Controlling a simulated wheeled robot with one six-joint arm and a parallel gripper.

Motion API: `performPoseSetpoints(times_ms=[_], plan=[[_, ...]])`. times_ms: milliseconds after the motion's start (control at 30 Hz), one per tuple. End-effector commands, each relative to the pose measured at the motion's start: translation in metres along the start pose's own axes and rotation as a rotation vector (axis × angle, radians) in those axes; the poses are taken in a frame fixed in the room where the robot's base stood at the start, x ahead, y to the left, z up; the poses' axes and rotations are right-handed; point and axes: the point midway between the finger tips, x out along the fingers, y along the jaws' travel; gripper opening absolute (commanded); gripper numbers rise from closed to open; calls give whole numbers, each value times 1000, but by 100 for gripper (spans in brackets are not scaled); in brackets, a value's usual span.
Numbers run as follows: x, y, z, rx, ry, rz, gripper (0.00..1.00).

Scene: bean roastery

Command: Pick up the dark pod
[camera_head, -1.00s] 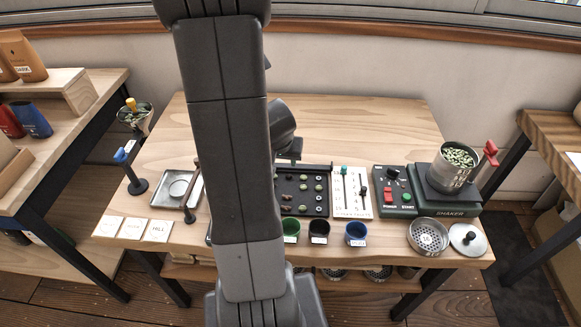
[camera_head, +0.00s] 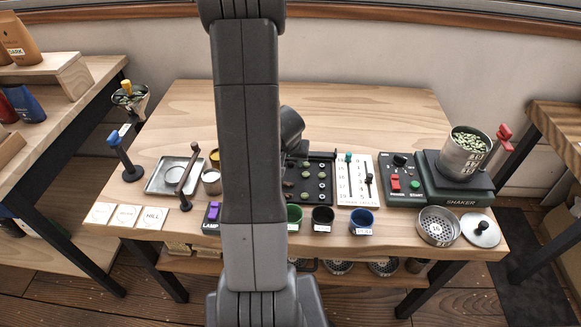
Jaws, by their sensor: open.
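A black tray (camera_head: 314,187) lies on the table just right of my arm and holds several small pods. Some pods are green or olive, such as the olive pod (camera_head: 322,176). Darker, brownish pods (camera_head: 288,184) lie near its left side, partly behind my arm; I cannot tell which one is the dark pod. My gripper (camera_head: 293,154) hangs at the far end of a dark wrist, over or behind the tray's back left corner. Its fingers are mostly hidden, and I see nothing held in it.
Green (camera_head: 294,214), black (camera_head: 322,219) and blue (camera_head: 361,221) cups stand in front of the tray. A slider board (camera_head: 355,180), a control box (camera_head: 403,180) and a shaker (camera_head: 461,190) stand right. A metal tray (camera_head: 165,176) is left. The table's back is clear.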

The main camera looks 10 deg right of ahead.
Motion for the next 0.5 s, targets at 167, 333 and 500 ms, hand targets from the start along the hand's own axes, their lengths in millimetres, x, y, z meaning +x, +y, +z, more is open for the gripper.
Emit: performPoseSetpoints(times_ms=[167,333,500], plan=[[1,0,0,1,1,0,44],[1,0,0,0,1,0,24],[0,0,0,0,0,0,0]])
